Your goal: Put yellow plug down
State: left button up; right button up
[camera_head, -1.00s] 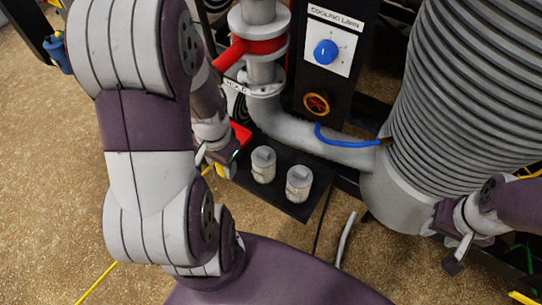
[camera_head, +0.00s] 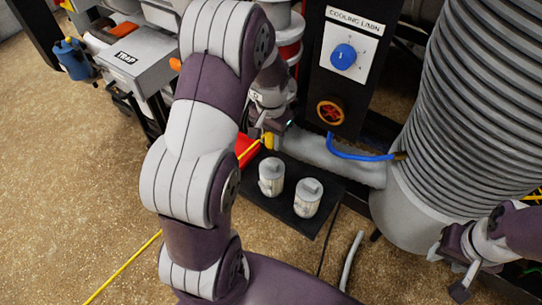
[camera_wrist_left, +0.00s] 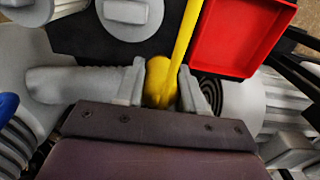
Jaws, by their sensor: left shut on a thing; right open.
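The yellow plug (camera_head: 268,141) is held in my left gripper (camera_head: 266,133), above the back left part of the black shelf (camera_head: 326,188). In the left wrist view the yellow plug (camera_wrist_left: 159,80) sits between both fingers of the left gripper (camera_wrist_left: 161,86). A yellow cable (camera_wrist_left: 184,32) runs from it toward the top of that view. The plug's far end is hidden, so contact with the shelf cannot be told. My right gripper (camera_head: 447,272) is open and empty at the lower right, in front of the ribbed grey column.
A red tray (camera_wrist_left: 232,38) lies beside the plug, also partly visible in the head view (camera_head: 243,145). Two pale cylinders (camera_head: 271,176) (camera_head: 308,197) stand on the shelf. A grey pipe (camera_head: 335,160) and blue hose (camera_head: 352,155) are behind. The ribbed column (camera_head: 470,110) stands right.

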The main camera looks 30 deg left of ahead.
aim_at(271, 151)
pick_arm(q)
notch_tip(271, 151, down, 8)
jog(key=shift+r+b, duration=0.2)
jog(key=shift+b, duration=0.9)
jog(key=shift+f, duration=0.1)
jog(key=o, duration=1)
